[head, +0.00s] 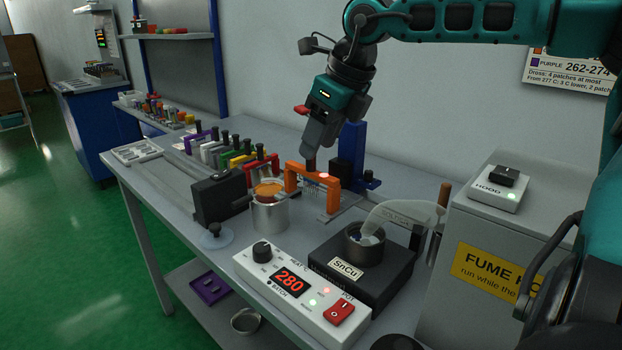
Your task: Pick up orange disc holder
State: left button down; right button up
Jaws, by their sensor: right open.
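The orange disc holder (291,180) appears to be the arch-shaped orange frame standing upright near the middle of the bench, with a dark knob on top. My right gripper (310,152) points down directly over it, with its fingertips at the knob. The jaws are open; I cannot tell whether they touch the knob. The gripper hides part of the knob. My left gripper is not in view.
A metal can (270,215) with an orange top and a black block (219,197) stand to the left. Several coloured holders (240,160) line up behind. A solder pot (366,249), control box (300,292) and fume hood (480,265) are in front and right.

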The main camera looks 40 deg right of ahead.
aim_at(311, 170)
jog(key=x, duration=0.4)
jog(key=shift+w+f, duration=0.15)
jog(key=shift+w, duration=0.1)
jog(key=shift+c, duration=0.5)
grip_shut()
